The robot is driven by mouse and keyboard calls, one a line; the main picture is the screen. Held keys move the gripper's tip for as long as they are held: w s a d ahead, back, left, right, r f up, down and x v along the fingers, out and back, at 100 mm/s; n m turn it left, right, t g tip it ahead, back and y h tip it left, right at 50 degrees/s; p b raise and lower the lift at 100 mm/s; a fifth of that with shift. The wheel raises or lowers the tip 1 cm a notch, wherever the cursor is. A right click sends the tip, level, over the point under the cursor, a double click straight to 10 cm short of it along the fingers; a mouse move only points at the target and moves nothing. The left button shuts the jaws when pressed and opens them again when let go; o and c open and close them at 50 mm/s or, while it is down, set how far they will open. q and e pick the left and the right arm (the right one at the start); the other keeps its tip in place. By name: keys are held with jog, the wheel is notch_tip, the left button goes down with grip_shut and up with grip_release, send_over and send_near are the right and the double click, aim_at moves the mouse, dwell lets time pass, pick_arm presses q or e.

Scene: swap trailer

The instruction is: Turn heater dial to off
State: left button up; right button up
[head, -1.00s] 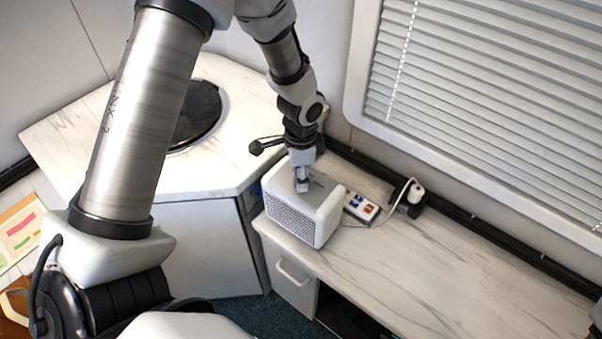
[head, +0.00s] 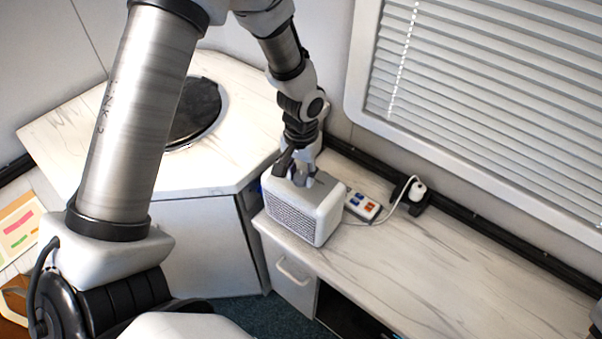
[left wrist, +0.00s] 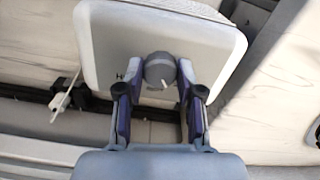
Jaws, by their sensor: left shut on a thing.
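The heater (head: 309,214) is a white box with a grey grille front, standing on the counter. Its top also fills the upper middle of the left wrist view (left wrist: 112,36). The round grey dial (left wrist: 160,68) with a pale pointer mark sits on that top; the mark points down and slightly right. My left gripper (head: 300,178) is over the heater's top, and in the left wrist view its fingers (left wrist: 160,90) stand on both sides of the dial, shut on it. Lettering beside the dial is mostly hidden. My right gripper is not seen.
A small panel with coloured buttons (head: 362,206) lies right of the heater. A white plug with a cable (head: 417,190) is at a black socket by the wall. The counter (head: 450,265) to the right is clear.

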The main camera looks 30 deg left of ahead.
aim_at(301, 176)
pick_arm(q)
jog(key=shift+s+f+n+b, duration=0.15)
jog(key=shift+n+b, duration=0.2)
jog(key=shift+n, duration=1.45)
jog(key=o, duration=1.2)
jog(key=shift+c, duration=0.2)
notch_tip(301, 176, up, 12)
jog(key=shift+w, duration=0.2)
